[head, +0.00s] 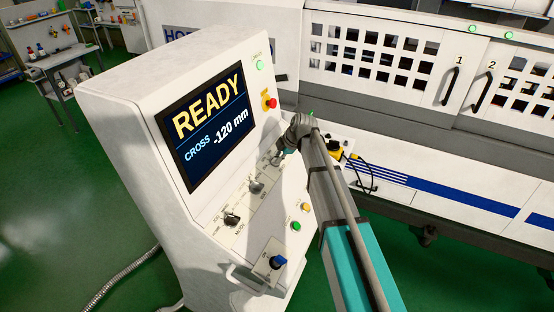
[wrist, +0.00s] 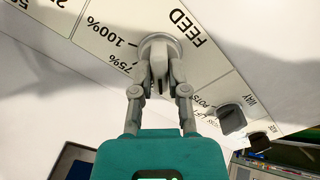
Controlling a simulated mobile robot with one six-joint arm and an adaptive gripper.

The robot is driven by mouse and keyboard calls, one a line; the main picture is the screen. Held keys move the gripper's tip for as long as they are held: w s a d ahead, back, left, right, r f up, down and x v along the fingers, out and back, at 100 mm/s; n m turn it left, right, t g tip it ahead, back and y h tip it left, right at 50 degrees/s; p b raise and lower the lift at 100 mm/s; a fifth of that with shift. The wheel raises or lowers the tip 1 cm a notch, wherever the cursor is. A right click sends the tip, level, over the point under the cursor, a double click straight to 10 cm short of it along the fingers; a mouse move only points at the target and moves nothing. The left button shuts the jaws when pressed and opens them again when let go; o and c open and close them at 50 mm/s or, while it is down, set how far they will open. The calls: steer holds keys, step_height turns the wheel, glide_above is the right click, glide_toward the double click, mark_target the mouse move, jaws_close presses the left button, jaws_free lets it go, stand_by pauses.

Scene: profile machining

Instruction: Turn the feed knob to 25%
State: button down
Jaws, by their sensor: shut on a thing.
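The feed knob (wrist: 158,48) is a round grey knob on the white panel, with FEED printed beside it. The 100% and 75% marks (wrist: 115,48) lie to its left in the wrist view; further marks at the upper left are cut off. My gripper (wrist: 159,76) is shut on the knob's grip, one finger on each side. The fingers partly cover the knob, and I cannot tell exactly which mark it points to. In the head view my gripper (head: 277,154) is at the console's right side and hides most of the knob.
The console screen (head: 208,122) reads READY, CROSS -120 mm. Other knobs (head: 256,186) (head: 231,218) sit lower left of my gripper. A red emergency button (head: 270,103) is above it. Green and yellow buttons (head: 296,226) (head: 305,207) and a blue knob (head: 278,262) are below.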

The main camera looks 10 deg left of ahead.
steer(key=shift+s+d, duration=0.1)
steer(key=n, duration=0.4)
steer(key=c, duration=0.5)
jaws_free()
steer(key=shift+r, duration=0.15)
steer(key=shift+p+v, duration=3.15)
steer(key=shift+v, duration=0.2)
